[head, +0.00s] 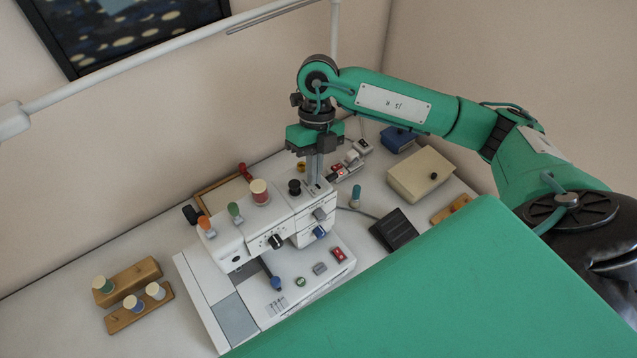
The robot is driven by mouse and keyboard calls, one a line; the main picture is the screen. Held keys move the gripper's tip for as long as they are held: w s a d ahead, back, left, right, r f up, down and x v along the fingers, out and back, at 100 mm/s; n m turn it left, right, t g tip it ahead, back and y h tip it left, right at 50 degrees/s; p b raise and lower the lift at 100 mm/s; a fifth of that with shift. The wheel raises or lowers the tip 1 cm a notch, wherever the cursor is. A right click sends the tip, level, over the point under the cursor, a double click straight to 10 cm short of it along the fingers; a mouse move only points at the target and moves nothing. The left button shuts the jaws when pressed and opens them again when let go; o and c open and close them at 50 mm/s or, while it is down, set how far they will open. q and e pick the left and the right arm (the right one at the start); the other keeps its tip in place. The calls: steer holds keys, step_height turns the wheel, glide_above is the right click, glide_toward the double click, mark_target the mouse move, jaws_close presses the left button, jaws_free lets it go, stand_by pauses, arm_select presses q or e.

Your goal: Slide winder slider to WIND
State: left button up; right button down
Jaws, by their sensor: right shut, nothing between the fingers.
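The white sewing machine (290,222) stands on the table in the middle of the view. My right gripper (314,179) points straight down over the right end of the machine's top, with its fingers together and nothing seen between them. The fingertips are at or just above a small dark-marked spot there, which may be the winder slider; the fingers partly cover it. I cannot read a WIND label or tell the slider's position. A black round knob (294,187) stands on the top just left of the fingers. My left gripper is out of view.
A dark pedal (394,231) and a cream box (420,174) lie to the right. Wooden spool holders (140,309) lie at the left. A green surface fills the lower right.

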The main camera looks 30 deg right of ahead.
steer(key=shift+s, duration=0.1)
steer(key=shift+r, duration=0.1)
steer(key=r+p, duration=0.1)
steer(key=a+r+p, duration=0.1)
steer(key=r, duration=0.1)
steer(key=a+r+p, duration=0.1)
steer(key=r, duration=0.1)
steer(key=shift+s+r, duration=0.1)
steer(key=shift+r, duration=0.15)
stand_by(0.4)
stand_by(0.5)
